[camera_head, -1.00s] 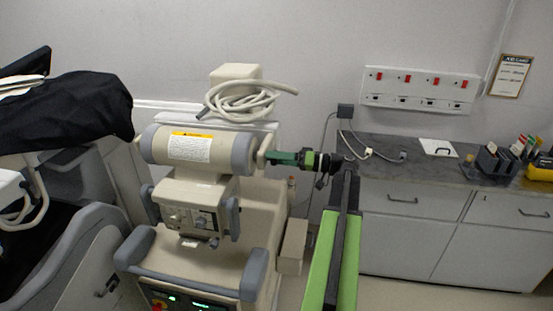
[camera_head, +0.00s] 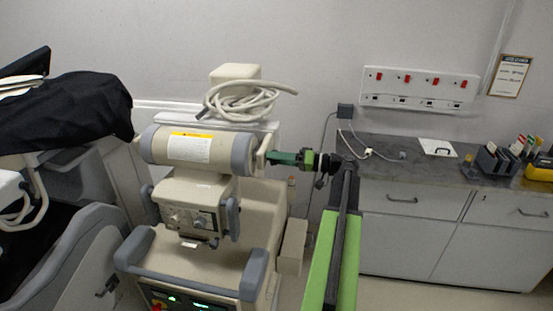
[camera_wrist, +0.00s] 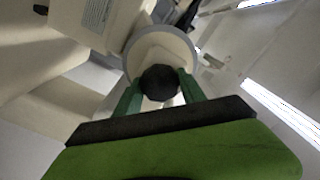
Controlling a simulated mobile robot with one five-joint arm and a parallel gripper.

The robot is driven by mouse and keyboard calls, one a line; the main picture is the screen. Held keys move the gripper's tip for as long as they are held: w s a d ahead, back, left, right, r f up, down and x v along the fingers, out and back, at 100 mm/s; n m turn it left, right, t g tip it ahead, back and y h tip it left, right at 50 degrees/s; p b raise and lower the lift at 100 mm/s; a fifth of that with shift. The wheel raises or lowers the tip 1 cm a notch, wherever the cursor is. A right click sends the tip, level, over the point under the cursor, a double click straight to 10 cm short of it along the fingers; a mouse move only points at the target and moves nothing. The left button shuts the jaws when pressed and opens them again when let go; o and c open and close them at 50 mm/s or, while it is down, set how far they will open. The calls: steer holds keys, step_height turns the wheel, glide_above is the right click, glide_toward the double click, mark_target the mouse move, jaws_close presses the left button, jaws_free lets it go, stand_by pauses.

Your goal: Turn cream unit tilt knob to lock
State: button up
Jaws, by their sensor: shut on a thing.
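The cream unit (camera_head: 190,187) stands left of centre in the head view, with a horizontal cylinder (camera_head: 190,148) that has grey end bands and a white and yellow label. My gripper (camera_head: 272,157) reaches from the right to the cylinder's right end. In the wrist view my gripper's green fingers (camera_wrist: 160,93) are shut on a dark round knob (camera_wrist: 160,82), one finger on each side. The knob sits in front of a pale round disc (camera_wrist: 163,45) with a grey rim. In the head view the fingers hide the knob.
A coiled pale hose (camera_head: 245,102) lies on top of the unit. A grey counter (camera_head: 420,165) with drawers stands at the right, below a wall socket panel (camera_head: 419,88). A black cover (camera_head: 70,112) drapes over equipment at the left. A blue-grey handle (camera_head: 190,283) crosses the unit's front.

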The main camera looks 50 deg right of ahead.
steer(key=m, duration=0.4)
steer(key=shift+m, duration=0.3)
steer(key=m, duration=0.9)
steer(key=shift+m, duration=1.8)
steer(key=o, duration=1.4)
steer(key=shift+c, duration=0.2)
